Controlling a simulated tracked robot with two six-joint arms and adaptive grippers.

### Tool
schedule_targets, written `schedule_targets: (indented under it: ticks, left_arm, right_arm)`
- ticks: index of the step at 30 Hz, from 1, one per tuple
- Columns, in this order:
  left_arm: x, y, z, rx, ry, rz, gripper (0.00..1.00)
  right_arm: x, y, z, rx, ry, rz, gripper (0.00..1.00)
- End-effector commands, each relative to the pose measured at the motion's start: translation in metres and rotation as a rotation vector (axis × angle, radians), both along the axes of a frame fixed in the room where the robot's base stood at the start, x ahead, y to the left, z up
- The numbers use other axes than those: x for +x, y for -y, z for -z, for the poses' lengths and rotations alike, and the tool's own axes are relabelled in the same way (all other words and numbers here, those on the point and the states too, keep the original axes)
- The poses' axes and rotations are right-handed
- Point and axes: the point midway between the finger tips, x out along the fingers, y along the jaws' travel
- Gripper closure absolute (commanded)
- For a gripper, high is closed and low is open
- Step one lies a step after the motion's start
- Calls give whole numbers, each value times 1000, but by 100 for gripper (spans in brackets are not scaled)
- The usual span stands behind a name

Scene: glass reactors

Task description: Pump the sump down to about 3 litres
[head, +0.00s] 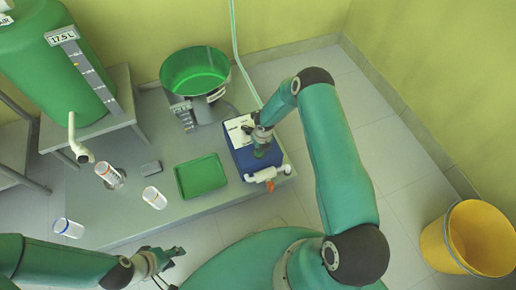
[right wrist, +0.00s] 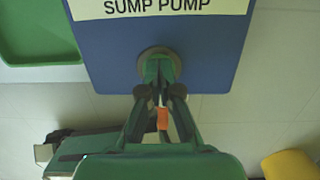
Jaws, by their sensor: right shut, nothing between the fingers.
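The sump (head: 213,92) is a round vessel with green liquid, at the back of the grey platform. The blue sump pump (head: 242,165) stands to its right; its "SUMP PUMP" label also shows in the right wrist view (right wrist: 163,8). My right gripper (head: 261,142) is shut and empty over the pump's top. In the right wrist view its fingertips (right wrist: 158,68) are at a round grey fitting (right wrist: 158,52) on the blue face, seemingly touching it; the fingertips hide its middle. My left gripper (head: 172,264) looks open and empty, low in front of the platform. I cannot read the sump's level.
A green tank (head: 40,75) labelled 17.5 L stands on a side table. A green tray (head: 201,176) and several small containers, one (head: 153,197) among them, lie between it and the pump. A white pipe (head: 262,175) fronts the pump. A yellow bucket (head: 433,245) stands far right.

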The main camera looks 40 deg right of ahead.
Motion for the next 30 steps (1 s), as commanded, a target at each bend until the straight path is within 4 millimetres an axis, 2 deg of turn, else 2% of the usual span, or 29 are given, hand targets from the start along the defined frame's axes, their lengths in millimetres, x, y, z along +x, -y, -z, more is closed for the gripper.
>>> schedule_targets:
  ticks: [1,4,8,11,17,24,30]
  left_arm:
    - [0,0,3,0,0,0,60]
    - [0,0,3,0,0,0,60]
    - [0,0,0,0,0,0,60]
    - [0,0,-7,0,0,0,60]
    - [0,0,-32,0,0,0,60]
    - [0,0,-47,0,0,0,60]
    - [0,0,-57,0,0,0,60]
  right_arm:
    - [-9,-2,13,9,-18,1,100]
    - [-9,-2,13,9,-18,1,100]
    - [-9,-3,8,7,-17,1,100]
    - [-8,-3,-3,7,-15,-1,100]
    - [-5,-3,-46,-2,2,-6,100]
    - [-9,-1,-100,-4,6,-6,100]
    - [-12,-1,-132,-5,7,-7,100]
